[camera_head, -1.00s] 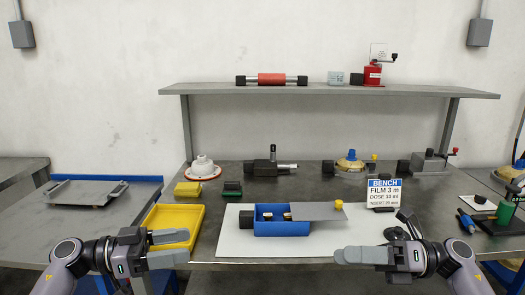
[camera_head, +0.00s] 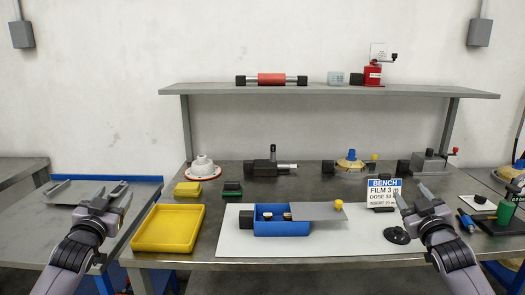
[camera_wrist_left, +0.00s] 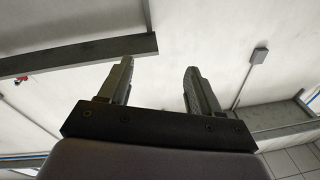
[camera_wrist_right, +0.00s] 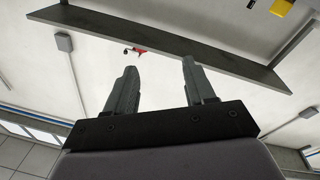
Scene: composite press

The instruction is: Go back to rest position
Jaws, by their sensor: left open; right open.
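My left gripper (camera_head: 107,196) points up and forward at the left, left of the yellow tray and in front of the side table. It is open and empty; the left wrist view shows its two fingers (camera_wrist_left: 157,85) apart with wall between them. My right gripper (camera_head: 408,196) points up and forward at the right, beside the bench sign (camera_head: 384,194) and overlapping its right edge in the picture. It is open and empty; the right wrist view shows its fingers (camera_wrist_right: 158,85) apart.
On the bench, a blue box (camera_head: 282,229) with a grey sliding lid (camera_head: 314,211) stands on a white mat (camera_head: 235,242). A yellow tray (camera_head: 168,228) lies left of it. A black disc (camera_head: 397,235) is near my right arm. A shelf (camera_head: 330,90) spans the back.

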